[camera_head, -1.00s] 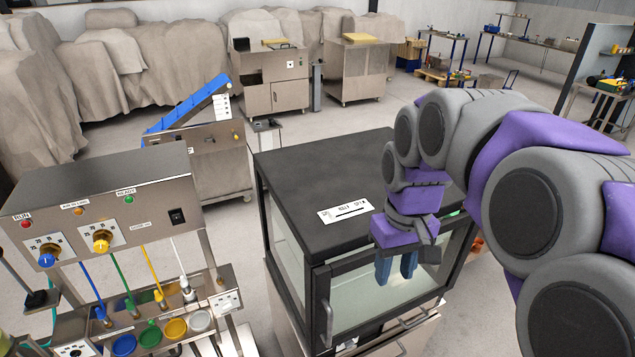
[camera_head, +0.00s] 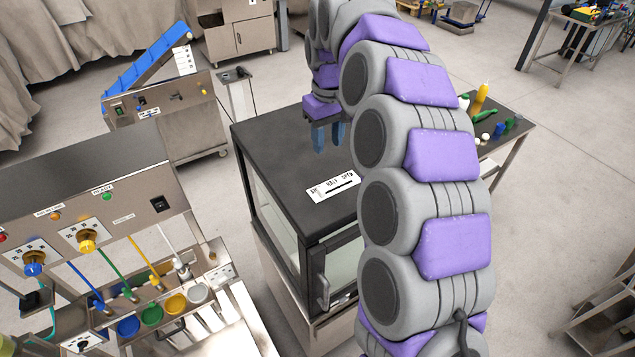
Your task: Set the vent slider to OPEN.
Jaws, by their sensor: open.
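The vent slider plate (camera_head: 333,187) is a white label on the black top of the glass-doored cabinet (camera_head: 275,150). It carries a dark slot and the words HALF and OPEN, with OPEN at its right end; the leftmost word is hard to read. The slider's knob is too small to make out, so I cannot tell its setting. My gripper (camera_head: 329,139) has its blue fingers pointing down, apart and empty. In the picture it appears above and behind the plate, over the cabinet top, not touching the plate.
A dough machine with coloured knobs (camera_head: 87,240) stands at the left. A blue-belted conveyor (camera_head: 145,62) is behind it. A table with bottles (camera_head: 505,140) stands at the right behind my arm. The cabinet's door handle (camera_head: 323,293) sticks out at the front.

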